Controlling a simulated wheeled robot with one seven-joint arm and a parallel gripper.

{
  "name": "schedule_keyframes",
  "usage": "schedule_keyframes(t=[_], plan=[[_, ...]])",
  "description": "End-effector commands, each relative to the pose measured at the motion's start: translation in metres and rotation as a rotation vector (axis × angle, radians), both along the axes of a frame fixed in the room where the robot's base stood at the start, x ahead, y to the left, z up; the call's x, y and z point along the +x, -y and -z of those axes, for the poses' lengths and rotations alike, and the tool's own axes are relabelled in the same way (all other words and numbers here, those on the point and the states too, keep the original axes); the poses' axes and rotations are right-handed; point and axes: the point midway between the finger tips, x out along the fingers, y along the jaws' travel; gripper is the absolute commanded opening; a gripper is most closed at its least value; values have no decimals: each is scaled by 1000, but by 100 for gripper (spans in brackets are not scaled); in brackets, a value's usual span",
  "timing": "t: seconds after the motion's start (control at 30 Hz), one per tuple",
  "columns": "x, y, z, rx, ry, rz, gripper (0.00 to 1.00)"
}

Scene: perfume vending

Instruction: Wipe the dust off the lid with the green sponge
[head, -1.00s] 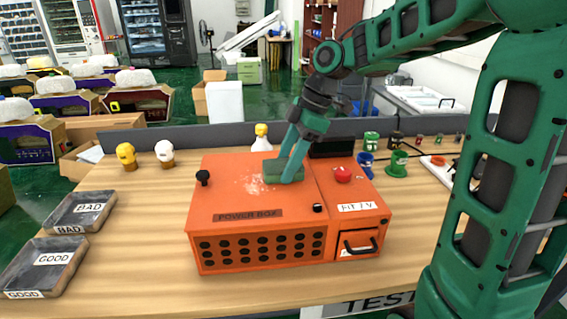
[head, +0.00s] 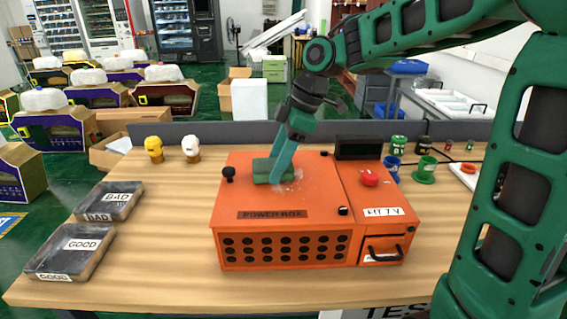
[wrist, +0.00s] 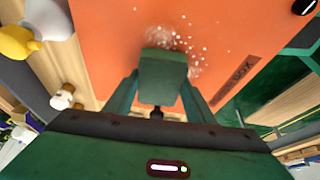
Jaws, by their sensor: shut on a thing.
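The orange power box (head: 285,252) stands on the wooden table, with its flat orange lid (head: 315,200) on top. My gripper (head: 281,172) is shut on the green sponge (head: 262,171) and holds it at the lid surface, left of the lid's middle. The sponge also shows between my fingers in the wrist view (wrist: 162,78). White dust (head: 290,187) lies just right and front of the sponge. In the wrist view dust specks (wrist: 195,48) spread beyond and beside the sponge's far end. Any dust under the sponge is hidden.
A black knob (head: 228,173) rises at the lid's left edge. A red button (head: 369,179) and a dark block (head: 358,148) are on the right section. Yellow (head: 153,148) and white (head: 190,147) bulb-like figures stand behind left. Labelled slabs (head: 70,252) lie at the left.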

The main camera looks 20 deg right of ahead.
Motion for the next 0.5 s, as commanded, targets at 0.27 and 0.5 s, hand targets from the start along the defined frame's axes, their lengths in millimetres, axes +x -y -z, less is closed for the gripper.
schedule_keyframes(t=[0.27,0.5], plan=[[2,-13,-9,0,1,5,32],[2,-13,-30,1,1,5,32]])
